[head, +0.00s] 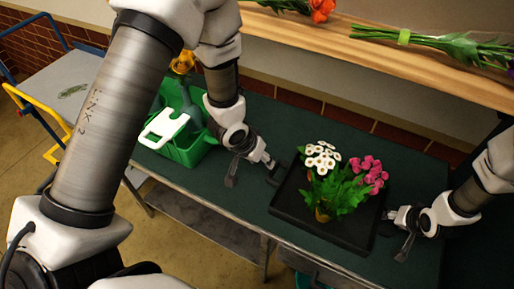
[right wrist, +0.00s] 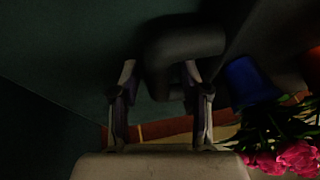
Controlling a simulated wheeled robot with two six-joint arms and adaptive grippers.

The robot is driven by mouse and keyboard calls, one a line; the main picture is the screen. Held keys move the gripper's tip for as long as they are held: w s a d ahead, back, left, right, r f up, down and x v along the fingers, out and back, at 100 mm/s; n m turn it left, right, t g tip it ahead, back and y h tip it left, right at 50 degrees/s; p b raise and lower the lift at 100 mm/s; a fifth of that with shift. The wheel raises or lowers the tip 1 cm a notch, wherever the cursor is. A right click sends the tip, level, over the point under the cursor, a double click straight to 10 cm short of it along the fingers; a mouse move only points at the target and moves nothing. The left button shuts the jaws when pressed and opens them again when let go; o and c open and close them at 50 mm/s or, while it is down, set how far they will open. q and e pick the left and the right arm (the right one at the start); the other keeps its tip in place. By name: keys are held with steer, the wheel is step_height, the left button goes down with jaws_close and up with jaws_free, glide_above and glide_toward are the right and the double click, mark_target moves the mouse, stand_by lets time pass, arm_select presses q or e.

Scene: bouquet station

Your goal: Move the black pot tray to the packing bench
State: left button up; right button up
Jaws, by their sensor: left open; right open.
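The black pot tray (head: 288,212) lies flat on a dark green bench top and holds potted plants with white daisy-like flowers (head: 322,158) and pink flowers (head: 370,172). My left gripper (head: 255,177) is open just beside the tray's left end. My right gripper (head: 397,233) is open at the tray's right end. In the right wrist view its fingers (right wrist: 160,85) are spread on either side of a dark rounded bar (right wrist: 185,42), apparently the tray's handle. Whether the fingers touch it is too dark to tell. A blue pot (right wrist: 248,82) shows beside it.
A green caddy (head: 190,150) with a white panel and a yellow-topped item stands left on the bench. A wooden shelf (head: 400,62) with bouquets runs behind. A cart with yellow and blue rails (head: 50,95) stands far left.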

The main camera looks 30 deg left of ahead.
steer(key=shift+s+r, duration=0.1)
steer(key=shift+r, duration=0.3)
steer(key=v, duration=1.1)
steer(key=shift+s+d, duration=0.1)
